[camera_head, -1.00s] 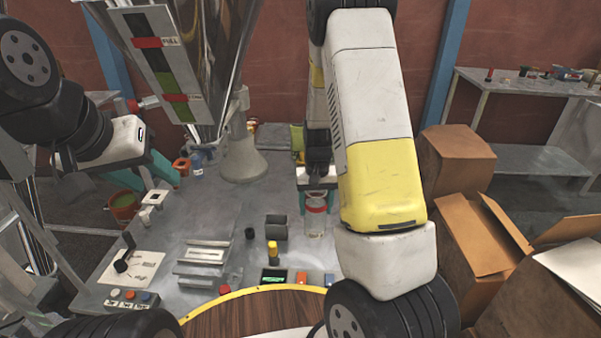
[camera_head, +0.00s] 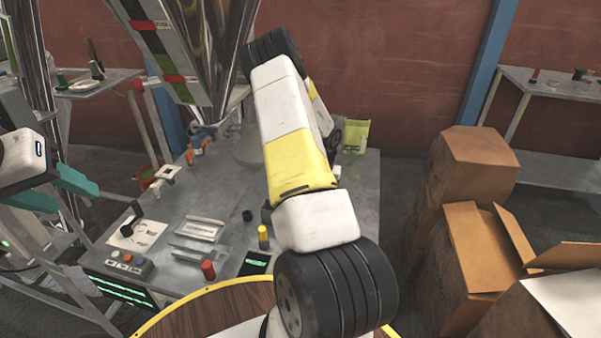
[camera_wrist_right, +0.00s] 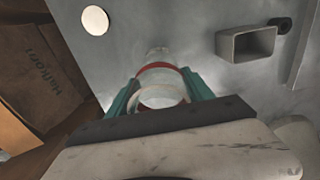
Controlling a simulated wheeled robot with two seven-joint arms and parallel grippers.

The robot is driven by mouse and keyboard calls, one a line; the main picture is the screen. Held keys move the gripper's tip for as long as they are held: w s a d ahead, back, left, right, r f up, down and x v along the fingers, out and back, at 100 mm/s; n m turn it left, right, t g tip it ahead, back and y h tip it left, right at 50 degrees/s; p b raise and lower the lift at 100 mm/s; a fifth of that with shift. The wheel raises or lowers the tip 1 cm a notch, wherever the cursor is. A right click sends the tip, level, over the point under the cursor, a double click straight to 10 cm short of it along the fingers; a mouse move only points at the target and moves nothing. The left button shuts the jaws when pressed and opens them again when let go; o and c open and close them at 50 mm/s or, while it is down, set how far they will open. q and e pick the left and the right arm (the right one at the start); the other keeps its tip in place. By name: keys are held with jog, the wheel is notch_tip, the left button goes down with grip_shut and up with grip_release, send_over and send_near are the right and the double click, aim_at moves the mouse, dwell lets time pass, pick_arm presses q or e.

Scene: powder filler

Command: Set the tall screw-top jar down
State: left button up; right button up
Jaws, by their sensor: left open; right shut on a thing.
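The tall screw-top jar (camera_wrist_right: 160,88) shows in the right wrist view as a clear jar with a red band. The teal fingers of my right gripper (camera_wrist_right: 162,95) are shut on it, one on each side. The grey tabletop (camera_wrist_right: 185,35) lies beyond the jar; I cannot tell whether the jar touches it. In the head view the jar and my right gripper are hidden behind my right arm. My left gripper (camera_head: 72,194) has teal fingers, is open and empty, and is at the left edge of the head view, away from the jar.
A grey open box (camera_wrist_right: 246,43) and a black cylinder (camera_wrist_right: 281,25) are right of the jar. A white disc (camera_wrist_right: 95,19) is left of it. Cardboard boxes (camera_head: 470,180) stand right of the table. A yellow-topped cylinder (camera_head: 263,238) and a red cylinder (camera_head: 208,270) stand near the front.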

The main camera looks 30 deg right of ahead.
jog(key=w+d+f, duration=0.5)
jog(key=w+d, duration=0.5)
jog(key=d, duration=0.1)
jog(key=shift+d, duration=0.1)
jog(key=o, duration=1.4)
jog(key=shift+f, duration=0.1)
jog(key=shift+o, duration=0.2)
